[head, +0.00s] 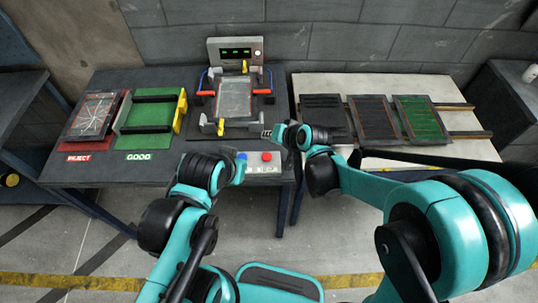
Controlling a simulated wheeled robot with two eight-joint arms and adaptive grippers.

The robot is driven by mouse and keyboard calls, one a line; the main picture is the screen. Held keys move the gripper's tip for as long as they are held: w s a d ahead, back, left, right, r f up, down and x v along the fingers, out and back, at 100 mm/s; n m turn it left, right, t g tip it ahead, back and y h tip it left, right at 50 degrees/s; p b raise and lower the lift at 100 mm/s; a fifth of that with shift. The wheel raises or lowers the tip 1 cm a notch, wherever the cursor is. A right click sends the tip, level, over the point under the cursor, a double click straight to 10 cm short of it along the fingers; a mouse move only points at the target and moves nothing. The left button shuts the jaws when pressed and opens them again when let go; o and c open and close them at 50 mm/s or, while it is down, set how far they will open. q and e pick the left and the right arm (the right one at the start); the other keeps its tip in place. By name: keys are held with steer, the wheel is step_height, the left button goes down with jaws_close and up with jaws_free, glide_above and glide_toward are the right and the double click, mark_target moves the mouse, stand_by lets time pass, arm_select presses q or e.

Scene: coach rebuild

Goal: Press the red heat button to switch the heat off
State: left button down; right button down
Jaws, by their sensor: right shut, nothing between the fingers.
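The red heat button (266,156) is a round red cap on the pale control panel (280,168) at the front right of the dark bench. A blue button (242,155) sits left of it. My right gripper (267,133) is shut and empty, pointing left just behind the red button in the picture and apart from it. My left arm ends at the panel's left edge. Its wrist (237,172) shows, but its fingers cannot be made out.
A fixture (235,97) with a lit display box (235,52) stands behind the panel. A red REJECT tray (68,137) and a green GOOD tray (121,122) lie at left. Several dark and green panels lie on the pale table (470,122) at right.

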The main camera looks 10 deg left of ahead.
mark_target(268, 158)
steer(key=shift+f, duration=0.15)
step_height(268, 158, down, 9)
steer(key=b, duration=0.7)
steer(key=shift+r, duration=0.2)
stand_by(1.0)
steer(key=shift+f+b, duration=0.4)
steer(key=shift+b, duration=0.1)
steer(key=shift+f+b, duration=0.45)
stand_by(0.4)
steer(key=shift+r, duration=0.15)
steer(key=shift+r+p, duration=0.65)
steer(key=shift+r, duration=0.1)
